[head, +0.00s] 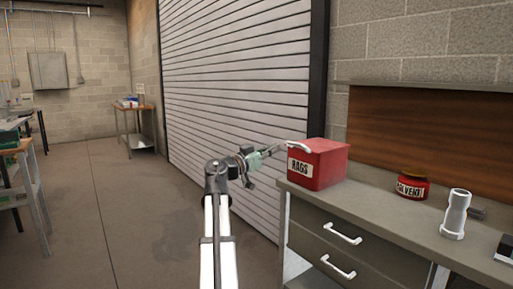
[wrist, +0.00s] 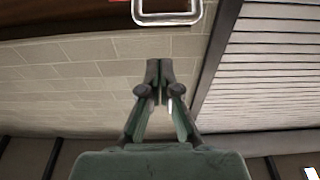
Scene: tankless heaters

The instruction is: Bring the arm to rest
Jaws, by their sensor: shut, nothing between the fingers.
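My arm reaches up from the bottom of the head view and bends right at its elbow. My gripper (head: 275,149) is at the left side of the red RAGS box (head: 322,165), close to the white handle (head: 298,146) on its top. In the wrist view my gripper (wrist: 159,72) shows its fingers drawn together with nothing between them. The white handle (wrist: 167,18) shows at the top edge of that view, apart from the fingertips. Whether the gripper touches the box cannot be told from the head view.
The grey workbench (head: 400,235) on the right holds the box, a red SOLVENT can (head: 412,187) and a white pipe fitting (head: 455,214). A roller shutter (head: 225,80) stands behind my arm. The floor (head: 130,215) to the left is clear.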

